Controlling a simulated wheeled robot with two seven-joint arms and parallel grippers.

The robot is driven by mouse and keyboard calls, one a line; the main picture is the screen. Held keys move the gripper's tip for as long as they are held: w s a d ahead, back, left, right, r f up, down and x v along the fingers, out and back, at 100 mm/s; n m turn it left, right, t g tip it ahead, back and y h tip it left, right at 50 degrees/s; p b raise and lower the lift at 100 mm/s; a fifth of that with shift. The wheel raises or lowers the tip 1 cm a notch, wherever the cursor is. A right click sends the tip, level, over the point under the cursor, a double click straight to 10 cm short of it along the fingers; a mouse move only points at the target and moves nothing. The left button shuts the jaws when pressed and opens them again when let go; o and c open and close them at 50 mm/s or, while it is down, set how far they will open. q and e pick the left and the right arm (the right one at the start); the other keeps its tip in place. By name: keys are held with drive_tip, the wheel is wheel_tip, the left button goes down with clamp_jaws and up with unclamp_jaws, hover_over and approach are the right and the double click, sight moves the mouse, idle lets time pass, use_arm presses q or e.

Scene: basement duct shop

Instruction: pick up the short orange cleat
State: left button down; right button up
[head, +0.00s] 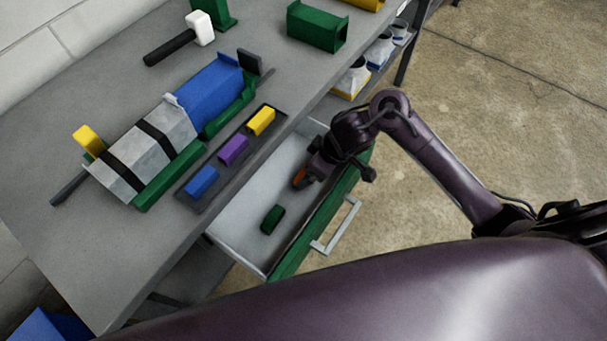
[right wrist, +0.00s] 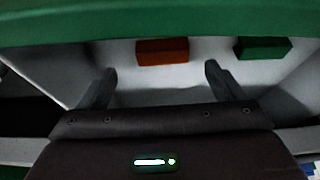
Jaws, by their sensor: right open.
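The short orange cleat (head: 299,178) lies in the open drawer, partly hidden by my right gripper (head: 312,180) in the head view. In the right wrist view the orange cleat (right wrist: 162,51) is a small block on the pale drawer floor, just beyond and between the fingertips of my open, empty right gripper (right wrist: 160,72). I see no finger touching it. My left gripper is not in view.
On the bench above, a dark tray (head: 212,180) holds blue, purple and yellow cleats beside a clamped duct (head: 146,150). A mallet (head: 201,27) lies behind.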

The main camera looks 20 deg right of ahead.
sight(305, 174)
drive_tip(key=x, duration=0.3)
drive_tip(key=shift+s+a+b, duration=0.1)
drive_tip(key=shift+a+b, duration=0.15)
drive_tip(key=shift+b, duration=0.15)
drive_tip(key=shift+b+x, duration=0.3)
drive_tip(key=shift+x, duration=0.7)
drive_tip(key=c, duration=1.1)
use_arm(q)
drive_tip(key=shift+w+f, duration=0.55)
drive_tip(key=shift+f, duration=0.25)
use_arm(e)
drive_tip(key=shift+r, duration=0.1)
